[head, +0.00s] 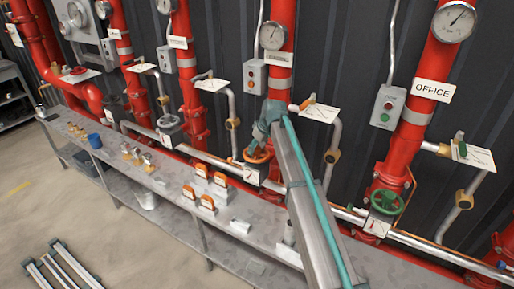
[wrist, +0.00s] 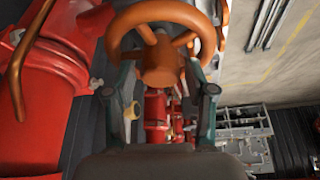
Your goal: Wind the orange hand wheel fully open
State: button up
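The orange hand wheel (head: 258,156) sits on the red riser in the middle of the head view, partly covered by my arm and gripper. In the wrist view the orange hand wheel (wrist: 160,68) fills the top centre, with its rim, spokes and round hub showing. My gripper (wrist: 161,82) has its two fingers spread, one on each side of the hub below the rim. I cannot tell whether either finger touches the wheel. In the head view my gripper (head: 262,136) is just above the wheel.
A green hand wheel (head: 385,202) is on the OFFICE riser (head: 415,132) to the right. A grey bench (head: 165,185) with several orange-handled items (head: 207,202) and a blue cup (head: 94,140) runs below the pipes. A small orange lever (head: 308,103) is right of my gripper.

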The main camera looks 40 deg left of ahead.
grip_shut()
jog(key=n+g, duration=0.1)
jog(key=n, duration=0.1)
jog(key=n+g, duration=0.1)
jog(key=n, duration=0.2)
jog(key=shift+w+a+b, duration=0.1)
jog(key=shift+w+b, duration=0.1)
jog(key=shift+b, duration=0.1)
jog(key=shift+s+n+g+h, duration=0.1)
jog(key=shift+n+g+h, duration=0.4)
jog(key=shift+n, duration=1.1)
jog(key=n, duration=0.2)
jog(key=shift+n+g+h+b, duration=0.3)
jog(key=shift+n+g+b, duration=0.1)
jog(key=n+h, duration=0.1)
jog(key=n, duration=0.2)
jog(key=shift+n+g+b, duration=0.3)
jog(key=shift+n+g, duration=0.1)
jog(key=shift+n+h, duration=0.4)
jog(key=shift+n, duration=0.3)
